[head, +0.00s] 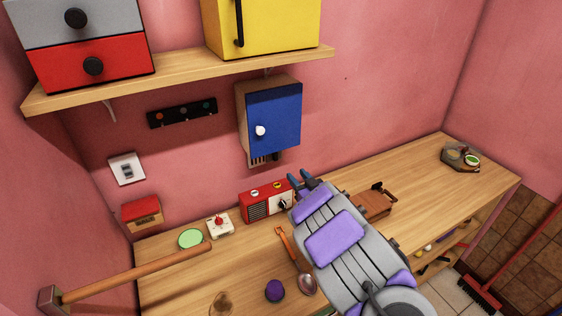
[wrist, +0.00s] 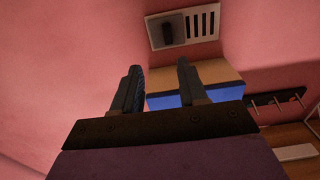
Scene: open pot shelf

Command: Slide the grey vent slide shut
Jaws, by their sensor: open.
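The vent shows in the wrist view as a pale plate with dark slots (wrist: 201,25) uncovered on its right. The grey vent slide (wrist: 168,38), with a dark knob (wrist: 168,32), covers the plate's left part. In the head view only some slots (head: 262,159) show below the blue wall cabinet; the slide is mostly hidden there. My gripper (head: 300,178) is open and empty, with its fingers right of and a little below those slots in the head view. Its fingertips (wrist: 160,72) show apart in the wrist view, below the vent plate and not touching it.
The blue cabinet (head: 274,122) hangs above the vent; it also shows in the wrist view (wrist: 166,101). A red radio (head: 265,203) and a brown wooden item (head: 375,204) stand on the bench (head: 415,185) near my arm. A dark hook strip (head: 182,112) is left of the cabinet.

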